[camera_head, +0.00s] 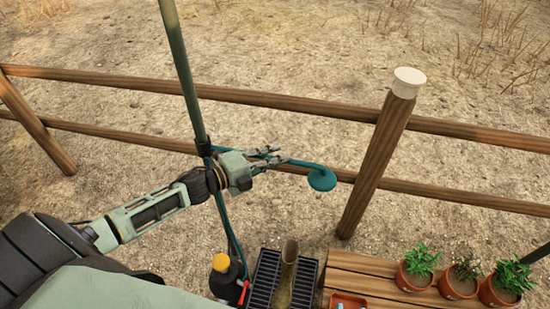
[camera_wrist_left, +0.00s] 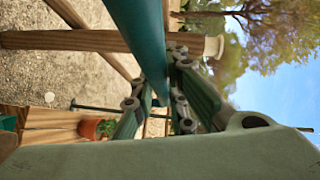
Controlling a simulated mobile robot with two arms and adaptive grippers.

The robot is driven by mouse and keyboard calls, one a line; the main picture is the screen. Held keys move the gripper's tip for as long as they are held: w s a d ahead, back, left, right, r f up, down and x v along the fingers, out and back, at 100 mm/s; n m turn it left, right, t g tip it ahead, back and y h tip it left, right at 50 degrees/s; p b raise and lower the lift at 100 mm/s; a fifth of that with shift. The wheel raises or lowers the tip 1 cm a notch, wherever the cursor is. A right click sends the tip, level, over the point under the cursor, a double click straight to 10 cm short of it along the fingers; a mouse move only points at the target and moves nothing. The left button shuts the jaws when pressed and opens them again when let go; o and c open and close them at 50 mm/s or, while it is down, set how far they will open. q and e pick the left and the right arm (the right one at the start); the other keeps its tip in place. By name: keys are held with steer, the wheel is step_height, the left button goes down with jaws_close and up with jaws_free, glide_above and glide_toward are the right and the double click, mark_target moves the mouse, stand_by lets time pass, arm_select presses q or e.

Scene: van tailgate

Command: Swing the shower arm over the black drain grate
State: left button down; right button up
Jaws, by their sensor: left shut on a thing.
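The teal shower arm (camera_head: 300,163) reaches right from an upright dark green pole (camera_head: 184,65) and ends in a round teal shower head (camera_head: 322,180). My left gripper (camera_head: 272,157) is shut on the shower arm, between pole and head. In the left wrist view the teal tube (camera_wrist_left: 138,35) runs between the fingers of the gripper (camera_wrist_left: 160,95). The black drain grate (camera_head: 264,279) lies low in the head view, below and left of the shower head in the picture. A brown boot-like thing (camera_head: 288,270) stands on it and hides its middle. My right gripper is not in view.
A dark bottle with a yellow cap (camera_head: 221,263) stands left of the grate. A wooden deck (camera_head: 350,268) on the right holds an orange tray (camera_head: 347,301) and potted plants (camera_head: 420,265). A wooden fence post (camera_head: 375,165) with rails stands behind, right of the shower head.

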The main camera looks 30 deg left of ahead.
arm_select(q)
steer(key=shift+s+f, duration=0.1)
steer(key=shift+s, duration=0.05)
steer(key=s+m+g+h+b, duration=0.4)
steer(key=s+m+g+h, duration=0.2)
steer(key=s, duration=0.7)
steer(key=shift+a+m+g+h, duration=0.35)
steer(key=shift+m+g, duration=0.15)
steer(key=shift+g, duration=0.2)
steer(key=c, duration=1.7)
jaws_free()
steer(key=shift+w, duration=0.1)
steer(key=v, duration=1.2)
